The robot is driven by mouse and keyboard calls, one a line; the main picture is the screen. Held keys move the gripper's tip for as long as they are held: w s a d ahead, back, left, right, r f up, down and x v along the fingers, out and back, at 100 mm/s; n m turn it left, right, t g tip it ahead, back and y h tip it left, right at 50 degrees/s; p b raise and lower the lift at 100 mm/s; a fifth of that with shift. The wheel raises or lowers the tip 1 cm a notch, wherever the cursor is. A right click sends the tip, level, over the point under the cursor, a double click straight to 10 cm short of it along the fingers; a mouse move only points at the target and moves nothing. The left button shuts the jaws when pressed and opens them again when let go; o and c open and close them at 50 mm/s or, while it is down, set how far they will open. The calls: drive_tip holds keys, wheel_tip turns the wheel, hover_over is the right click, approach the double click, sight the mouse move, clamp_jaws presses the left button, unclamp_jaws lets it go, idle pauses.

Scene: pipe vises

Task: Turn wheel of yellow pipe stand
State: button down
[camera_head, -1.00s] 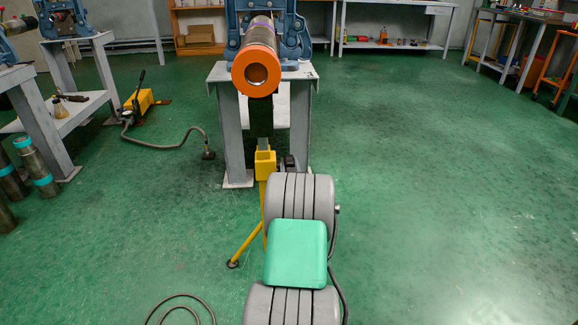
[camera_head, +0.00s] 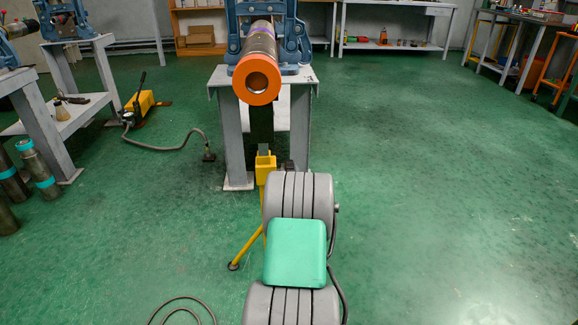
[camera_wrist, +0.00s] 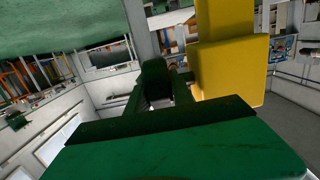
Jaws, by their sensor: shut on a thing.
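The yellow pipe stand (camera_head: 265,168) stands on the floor in front of the grey vise table in the head view, below the orange-ended pipe (camera_head: 257,82). One yellow leg (camera_head: 247,246) shows; my arm hides the rest. In the wrist view the stand's yellow body (camera_wrist: 228,68) fills the upper right, close to my gripper. My gripper (camera_wrist: 158,86) is shut around a small dark part (camera_wrist: 155,74) beside the yellow body, which looks like the stand's wheel. Its full shape is hidden.
The grey vise table (camera_head: 236,135) with the blue vise (camera_head: 296,40) is straight ahead. A yellow hand pump (camera_head: 140,103) with a hose lies to the left. Short pipes (camera_head: 38,168) stand at the far left. The green floor to the right is open.

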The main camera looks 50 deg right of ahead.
drive_tip(key=r+g+y+p, duration=0.1)
drive_tip(key=p, duration=0.3)
drive_tip(key=shift+g+y, duration=0.3)
drive_tip(key=shift+y, duration=0.1)
drive_tip(key=g+y+p, duration=0.2)
drive_tip(key=p, duration=0.3)
drive_tip(key=shift+f+g, duration=0.15)
drive_tip(key=shift+g, duration=0.15)
drive_tip(key=g+y+p, duration=0.1)
drive_tip(key=y+p, duration=0.1)
drive_tip(key=p, duration=0.1)
drive_tip(key=shift+f+g+y, duration=0.25)
drive_tip(key=shift+g+y, duration=0.15)
drive_tip(key=shift+f+g+y+p, duration=0.15)
drive_tip(key=shift+g+y+p, duration=0.45)
drive_tip(key=shift+p, duration=0.1)
drive_tip(key=shift+f, duration=0.1)
drive_tip(key=c, duration=1.4)
unclamp_jaws()
drive_tip(key=shift+s+d, duration=0.1)
